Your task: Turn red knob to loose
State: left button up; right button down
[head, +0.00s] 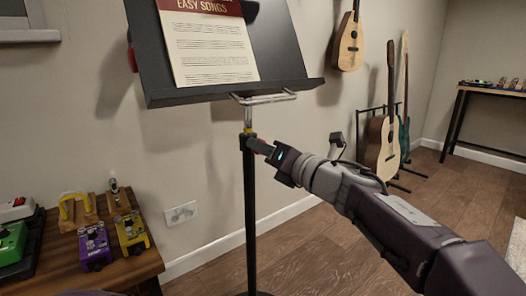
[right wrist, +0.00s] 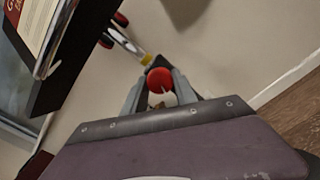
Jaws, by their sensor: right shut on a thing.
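The red knob (right wrist: 160,80) shows in the right wrist view between the two fingers of my right gripper (right wrist: 159,88), which is shut on it. In the head view my right gripper (head: 257,146) reaches from the right to the black music stand pole (head: 251,205), just below a yellow collar (head: 248,134). There the fingers and pole mostly hide the knob. The stand's tilted black desk (head: 283,45) is above and holds a song sheet (head: 206,48). My left gripper is not in view.
A wooden table (head: 136,266) with several pedals, such as a purple one (head: 94,246), stands at the lower left. Guitars, one on a floor stand (head: 383,148), are behind to the right. The floor (head: 320,250) right of the pole is clear.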

jog(key=shift+f, duration=0.15)
jog(key=c, duration=1)
grip_release()
jog(key=p+v, duration=0.3)
jog(key=v, duration=0.6)
